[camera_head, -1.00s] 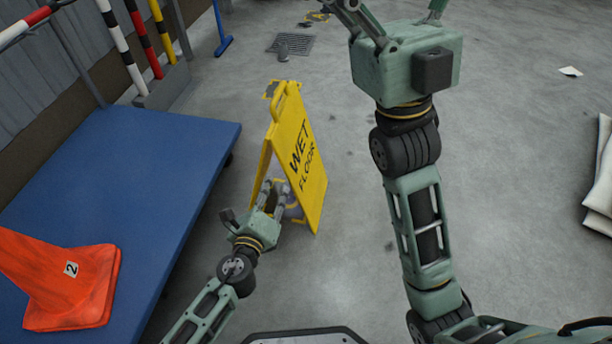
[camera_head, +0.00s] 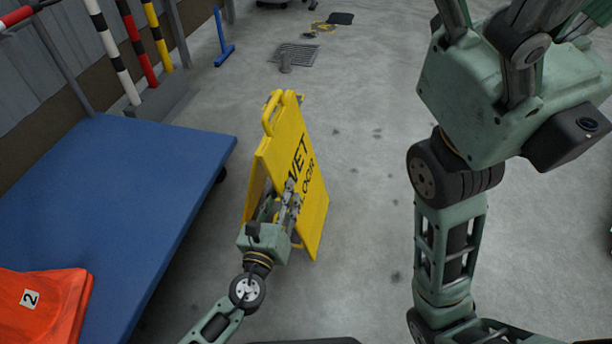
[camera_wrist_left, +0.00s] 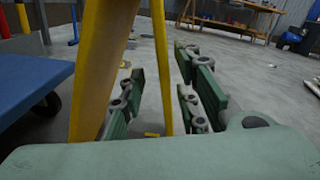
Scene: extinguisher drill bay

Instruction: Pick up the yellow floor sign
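In the left wrist view one wide yellow part of the sign (camera_wrist_left: 105,55) rises left of the fingers. A thin yellow strip shows between the spread fingers, with a visible gap on both sides. My right gripper (camera_head: 500,35) is high at the upper right of the head view, away from the sign; its fingers spread but the tips are cut off.
Striped posts (camera_head: 135,45) and a blue stand (camera_head: 222,45) are behind. A floor grate (camera_head: 298,54) lies beyond. Grey floor is clear right of the sign.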

